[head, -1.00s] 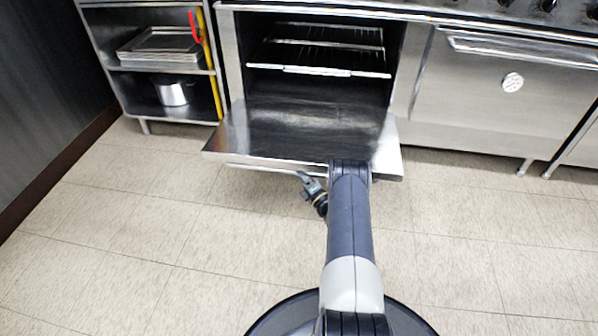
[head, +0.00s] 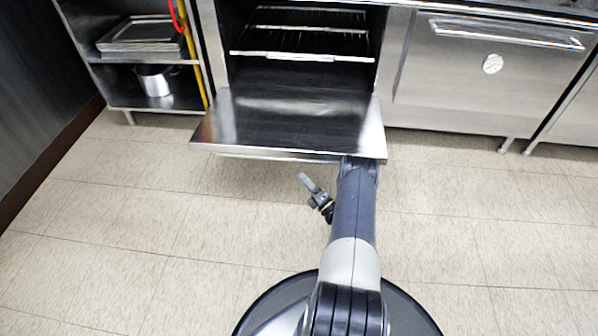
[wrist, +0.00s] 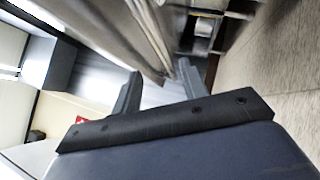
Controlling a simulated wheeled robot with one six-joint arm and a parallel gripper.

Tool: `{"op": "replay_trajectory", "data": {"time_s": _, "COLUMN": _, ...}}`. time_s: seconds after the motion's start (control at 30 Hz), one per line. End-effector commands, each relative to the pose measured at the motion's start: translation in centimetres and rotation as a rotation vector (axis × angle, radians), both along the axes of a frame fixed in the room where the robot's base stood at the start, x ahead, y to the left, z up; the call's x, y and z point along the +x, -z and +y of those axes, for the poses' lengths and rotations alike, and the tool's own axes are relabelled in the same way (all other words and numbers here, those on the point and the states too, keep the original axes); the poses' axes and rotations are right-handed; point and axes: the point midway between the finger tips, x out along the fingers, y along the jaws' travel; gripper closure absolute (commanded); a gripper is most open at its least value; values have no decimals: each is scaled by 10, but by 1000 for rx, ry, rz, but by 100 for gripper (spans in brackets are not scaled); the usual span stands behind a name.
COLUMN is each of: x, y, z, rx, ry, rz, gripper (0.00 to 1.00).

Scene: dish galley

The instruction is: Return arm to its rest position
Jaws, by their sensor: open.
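My gripper (head: 306,182) is in the head view, left of my arm and below the front edge of the open oven door. In the wrist view my gripper's two fingers (wrist: 158,82) stand apart with nothing between them. My arm (head: 353,210) reaches forward from my base, its far end close to the door's right front corner; I cannot tell whether they touch. The oven door (head: 285,120) is folded down flat.
The open oven (head: 300,55) has wire racks inside and looks empty. A closed oven (head: 490,90) stands to the right. A shelf unit (head: 125,62) at the left holds trays (head: 140,33) and a pot (head: 154,82). The tiled floor (head: 110,230) is clear around me.

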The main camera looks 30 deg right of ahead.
Motion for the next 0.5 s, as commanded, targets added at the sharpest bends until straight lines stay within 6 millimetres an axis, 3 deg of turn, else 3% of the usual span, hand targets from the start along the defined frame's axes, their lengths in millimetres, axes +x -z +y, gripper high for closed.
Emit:
{"op": "replay_trajectory", "data": {"time_s": 0.17, "x": 11, "y": -3, "z": 3, "rx": -2, "ry": -3, "rz": -2, "gripper": 59}}
{"op": "replay_trajectory", "data": {"time_s": 0.5, "x": 67, "y": -21, "z": 14, "rx": -2, "ry": -6, "rz": -2, "gripper": 59}}
